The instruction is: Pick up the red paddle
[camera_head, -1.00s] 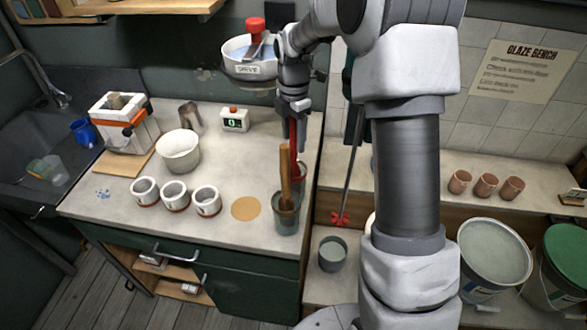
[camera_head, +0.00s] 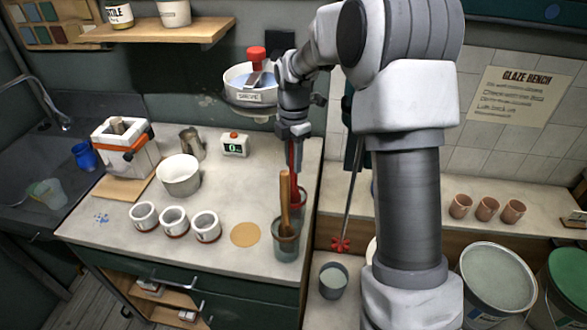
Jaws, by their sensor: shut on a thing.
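The red paddle (camera_head: 295,170) stands upright at the right edge of the worktop. My gripper (camera_head: 295,136) is shut on its upper end from above. The paddle's lower end goes down to a small jar (camera_head: 302,198); its tip is hidden, so I cannot tell whether it is still in the jar. A wooden paddle (camera_head: 285,195) stands just in front, in a grey-green jar (camera_head: 286,245), and partly covers the red one.
Three white mugs (camera_head: 174,219), a white bowl (camera_head: 179,179) and a small scale (camera_head: 235,144) are on the worktop (camera_head: 110,240). A sieve bowl (camera_head: 250,84) is behind my gripper. A mixer with a red head (camera_head: 340,245) is to the right.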

